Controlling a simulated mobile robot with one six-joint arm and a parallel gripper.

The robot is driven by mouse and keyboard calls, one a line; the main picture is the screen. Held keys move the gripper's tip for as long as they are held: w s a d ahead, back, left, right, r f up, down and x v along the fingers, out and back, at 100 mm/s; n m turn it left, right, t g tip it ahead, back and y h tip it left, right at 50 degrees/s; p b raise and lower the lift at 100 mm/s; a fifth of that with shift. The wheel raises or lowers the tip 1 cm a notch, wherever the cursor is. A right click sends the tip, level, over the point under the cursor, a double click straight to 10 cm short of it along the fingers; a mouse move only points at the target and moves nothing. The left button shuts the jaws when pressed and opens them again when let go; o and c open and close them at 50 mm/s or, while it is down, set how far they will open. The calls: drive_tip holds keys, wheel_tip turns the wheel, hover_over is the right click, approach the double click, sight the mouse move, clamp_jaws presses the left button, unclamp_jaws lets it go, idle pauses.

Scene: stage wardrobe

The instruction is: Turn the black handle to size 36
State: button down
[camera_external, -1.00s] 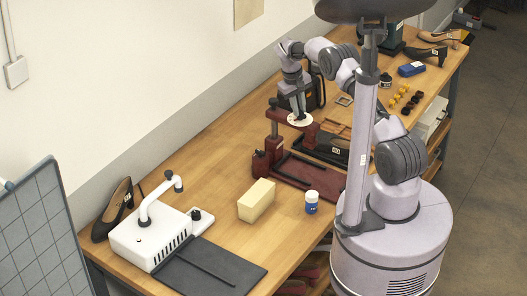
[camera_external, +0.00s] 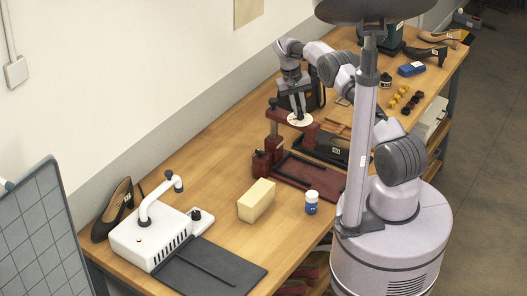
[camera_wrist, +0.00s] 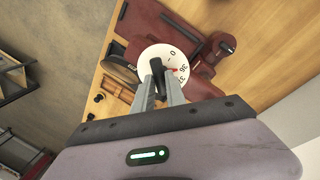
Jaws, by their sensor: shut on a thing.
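A white round dial (camera_wrist: 148,56) with black numbers sits on a dark red machine (camera_external: 283,118). In the wrist view, a 0, what looks like 36 and a partly cut 37 show on its right side, with a small red mark near the 36. My gripper (camera_wrist: 158,76) is above the dial, its two fingers closed on the black handle (camera_wrist: 156,66) at the dial's middle. The fingers hide part of the dial and the handle. The external view shows my gripper (camera_external: 298,108) pointing down on the dial, but the handle is too small there.
A pale yellow block (camera_external: 257,200) and a blue-and-white jar (camera_external: 311,202) stand in front of the machine. A white device (camera_external: 150,238) is at the near left.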

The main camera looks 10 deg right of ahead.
drive_tip(key=c, duration=1.4)
unclamp_jaws()
drive_tip(key=shift+o, duration=0.2)
drive_tip(key=a+r+p, duration=0.3)
drive_tip(key=r+p, duration=0.1)
drive_tip(key=r, duration=1.3)
drive_tip(key=shift+a+p, duration=0.2)
drive_tip(key=shift+p, duration=0.15)
